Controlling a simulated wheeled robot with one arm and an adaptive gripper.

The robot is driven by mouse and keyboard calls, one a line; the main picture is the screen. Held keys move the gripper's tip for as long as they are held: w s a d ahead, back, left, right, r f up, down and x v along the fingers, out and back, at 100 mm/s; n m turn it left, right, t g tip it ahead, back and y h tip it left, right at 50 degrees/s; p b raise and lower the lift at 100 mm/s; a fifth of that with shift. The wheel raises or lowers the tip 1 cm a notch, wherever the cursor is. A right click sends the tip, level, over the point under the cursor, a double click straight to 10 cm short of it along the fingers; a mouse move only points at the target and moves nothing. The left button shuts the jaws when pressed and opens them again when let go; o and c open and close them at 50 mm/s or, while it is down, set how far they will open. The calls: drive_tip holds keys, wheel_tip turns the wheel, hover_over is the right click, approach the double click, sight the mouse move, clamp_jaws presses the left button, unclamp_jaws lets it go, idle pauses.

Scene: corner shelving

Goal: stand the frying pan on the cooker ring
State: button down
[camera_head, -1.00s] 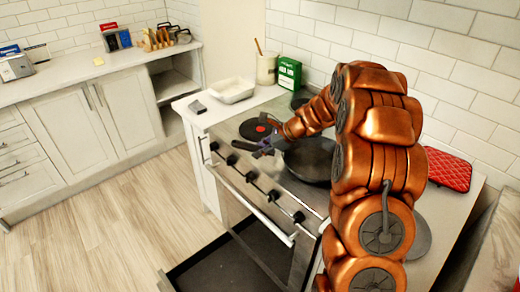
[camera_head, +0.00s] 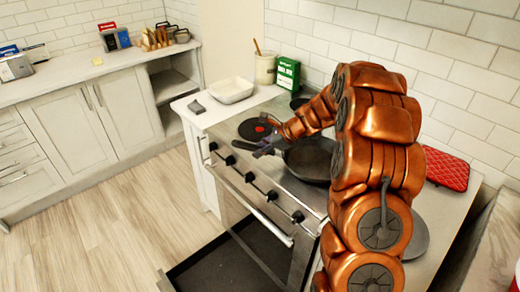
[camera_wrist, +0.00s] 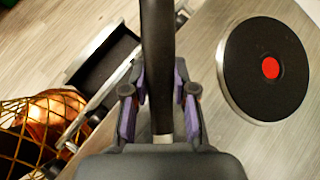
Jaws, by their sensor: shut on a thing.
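The dark frying pan (camera_head: 309,160) is over the right part of the cooker top, roughly level; I cannot tell whether its base touches the surface. My gripper (camera_head: 264,149) is shut on its handle, left of the pan. In the wrist view, the black handle (camera_wrist: 158,60) runs between the purple-padded fingers of my gripper (camera_wrist: 160,100). The cooker ring (camera_head: 255,129), a black disc with a red centre, is bare, behind and left of the gripper. The ring (camera_wrist: 268,68) also shows in the wrist view, right of the handle. My arm hides part of the cooker's right side.
A green box (camera_head: 288,73), a utensil crock (camera_head: 266,68) and a white dish (camera_head: 232,90) stand behind the cooker. A red quilted mat (camera_head: 447,170) lies on the right counter. A dark open door or drawer (camera_head: 225,262) juts out low in front of the cooker.

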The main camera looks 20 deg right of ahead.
drive_tip(key=c, duration=0.8)
unclamp_jaws()
drive_tip(key=shift+c, duration=0.2)
drive_tip(key=v, duration=1.2)
drive_tip(key=s+a+r+n+g+h, duration=0.2)
drive_tip(key=s+a+n+g, duration=0.3)
drive_tip(key=s+a+n, duration=0.9)
drive_tip(key=s+a+f+n+g+h, duration=0.1)
drive_tip(key=s+n, duration=0.3)
drive_tip(key=s, duration=0.8)
drive_tip(key=s+a+n+g+h, duration=0.1)
drive_tip(key=s+n+h, duration=0.3)
drive_tip(key=s, duration=0.9)
drive_tip(key=shift+a+f+n, duration=0.35)
drive_tip(key=shift+f+n, duration=0.05)
drive_tip(key=shift+n, duration=0.2)
